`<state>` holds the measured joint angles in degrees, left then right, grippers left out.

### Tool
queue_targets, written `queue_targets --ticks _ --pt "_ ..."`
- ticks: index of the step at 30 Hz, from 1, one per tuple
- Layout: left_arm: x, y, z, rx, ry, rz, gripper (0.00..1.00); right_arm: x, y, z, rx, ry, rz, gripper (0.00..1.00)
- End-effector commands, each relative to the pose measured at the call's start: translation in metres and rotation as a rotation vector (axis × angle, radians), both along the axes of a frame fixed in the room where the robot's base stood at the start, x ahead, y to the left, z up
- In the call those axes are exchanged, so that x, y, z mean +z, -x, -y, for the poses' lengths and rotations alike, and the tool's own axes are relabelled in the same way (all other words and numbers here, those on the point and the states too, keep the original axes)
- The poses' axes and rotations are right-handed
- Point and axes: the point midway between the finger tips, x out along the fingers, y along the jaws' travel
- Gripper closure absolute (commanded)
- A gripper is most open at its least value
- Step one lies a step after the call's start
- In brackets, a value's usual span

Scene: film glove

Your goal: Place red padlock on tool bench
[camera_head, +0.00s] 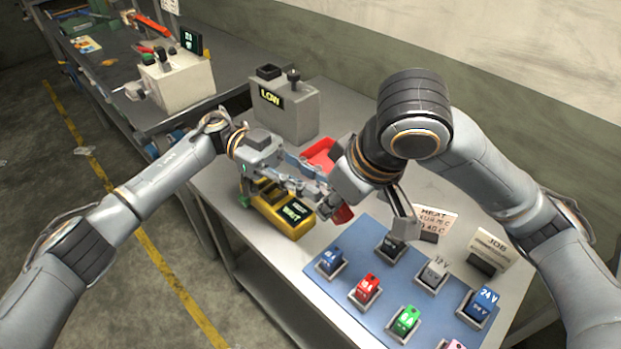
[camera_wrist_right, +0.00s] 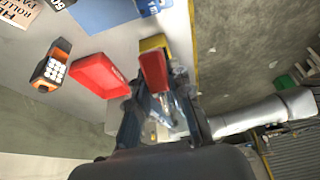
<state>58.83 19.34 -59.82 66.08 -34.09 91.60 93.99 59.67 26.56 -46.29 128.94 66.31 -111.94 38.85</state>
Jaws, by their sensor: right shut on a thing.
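The red padlock (camera_head: 343,214) is in my right gripper (camera_head: 375,208), above the front table between the yellow device and the blue mat. In the right wrist view the red padlock (camera_wrist_right: 154,70) sits between the fingertips of my right gripper (camera_wrist_right: 160,95), which is shut on it. My left gripper (camera_head: 318,184) is just left of the padlock, over the yellow device; its fingertips overlap other parts, so its opening is unclear. A bench with tools (camera_head: 110,72), likely the tool bench, stands at the upper left, away from both grippers.
The grey table (camera_head: 228,190) holds a yellow device (camera_head: 283,212), a grey box reading LOW (camera_head: 283,108), a red tray (camera_head: 320,152) and a blue mat (camera_head: 330,285) with several colored blocks in holders. Two signs stand at the right. Open floor (camera_head: 100,235) lies at the left.

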Motion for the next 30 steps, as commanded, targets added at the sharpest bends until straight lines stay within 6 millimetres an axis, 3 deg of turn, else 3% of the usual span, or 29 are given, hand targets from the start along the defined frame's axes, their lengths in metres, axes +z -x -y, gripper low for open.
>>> queue_targets --ticks 2,8,9,12,23,30 --pt "0.000 -0.001 0.000 0.003 0.000 0.000 1.00 0.000 0.000 -0.001 0.003 -0.001 -0.001 1.00" --pt "0.000 -0.002 0.001 0.010 0.000 0.000 1.00 0.000 0.002 -0.002 0.010 -0.004 -0.002 1.00" --pt "0.000 -0.003 0.001 0.011 0.001 0.001 1.00 0.000 0.002 -0.002 0.012 -0.004 -0.003 0.72" --pt "0.000 -0.003 0.001 0.011 0.001 0.001 1.00 0.000 0.003 -0.003 0.012 -0.004 -0.003 0.54" --pt "0.001 -0.001 0.000 0.005 0.001 0.001 1.00 0.006 0.002 0.000 0.005 -0.003 0.000 0.54" --pt "0.001 -0.001 0.000 0.003 0.001 0.000 1.00 0.046 0.012 0.012 0.005 -0.002 0.008 0.54"
